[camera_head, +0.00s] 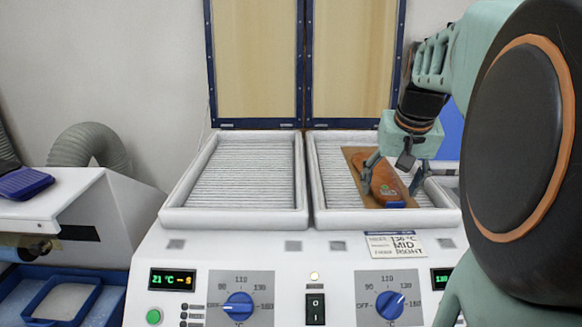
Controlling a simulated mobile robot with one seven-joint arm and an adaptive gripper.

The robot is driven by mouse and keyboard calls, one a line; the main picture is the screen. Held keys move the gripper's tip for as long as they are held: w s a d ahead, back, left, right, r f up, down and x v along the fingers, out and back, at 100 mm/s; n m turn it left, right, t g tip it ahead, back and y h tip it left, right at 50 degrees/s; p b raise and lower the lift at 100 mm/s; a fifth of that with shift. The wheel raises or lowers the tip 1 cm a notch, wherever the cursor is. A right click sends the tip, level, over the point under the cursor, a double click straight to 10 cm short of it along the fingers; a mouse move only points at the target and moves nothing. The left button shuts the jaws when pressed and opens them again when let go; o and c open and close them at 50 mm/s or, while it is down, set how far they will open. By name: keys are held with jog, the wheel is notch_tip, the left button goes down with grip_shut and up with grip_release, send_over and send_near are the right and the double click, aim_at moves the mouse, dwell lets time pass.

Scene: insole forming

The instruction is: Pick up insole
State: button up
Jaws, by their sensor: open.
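An orange-brown insole (385,184) lies on a tan board (357,157) in the right heating tray (325,192). A small blue piece (396,204) shows at the board's near edge. My gripper (395,188) comes down from the upper right over the insole, with its dark fingers spread apart. One finger is at the insole's left side and the other is to its right. Part of the insole is hidden behind the gripper. I cannot tell whether the fingers touch the insole or the board.
The left heating tray (176,213) is empty. Both lids stand open behind, the left lid (256,60) and the right lid (350,60). The front panel carries a left knob (238,306) and a right knob (389,304). A grey hose (92,143) and a white machine (110,210) stand at left.

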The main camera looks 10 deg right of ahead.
jog(key=shift+w+d+f, duration=0.1)
jog(key=shift+w+f, duration=0.15)
jog(key=shift+f, duration=0.3)
jog(key=shift+s, duration=0.1)
jog(key=shift+r, duration=0.1)
jog(key=shift+c, duration=1.1)
jog(key=c, duration=1.1)
jog(key=shift+r, duration=0.1)
